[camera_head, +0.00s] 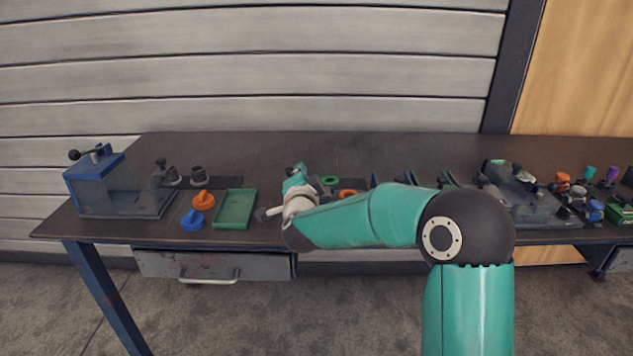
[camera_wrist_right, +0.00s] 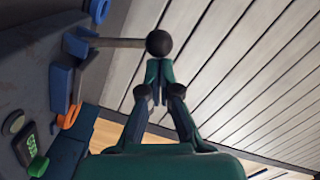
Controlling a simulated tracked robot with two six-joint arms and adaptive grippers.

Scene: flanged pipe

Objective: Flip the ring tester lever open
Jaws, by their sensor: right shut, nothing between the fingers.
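In the right wrist view, a lever with a metal rod and black ball knob (camera_wrist_right: 158,43) reaches out from a blue bracket (camera_wrist_right: 74,46) on a grey-blue fixture (camera_wrist_right: 30,70), likely the ring tester. My right gripper (camera_wrist_right: 159,75) is shut and empty; its tips lie right by the knob, and I cannot tell if they touch it. In the head view my right gripper (camera_head: 297,174) is small, pointing away over the middle of the table. I cannot surely pick out this lever in the head view; my arm hides part of that area. My left gripper is not in view.
Green (camera_head: 329,181) and orange (camera_head: 348,193) rings lie right of my gripper. A green tray (camera_head: 234,208), orange and blue ring parts and a blue vise-like station (camera_head: 92,184) are to the left. Another station (camera_head: 530,207) and small coloured parts are at right.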

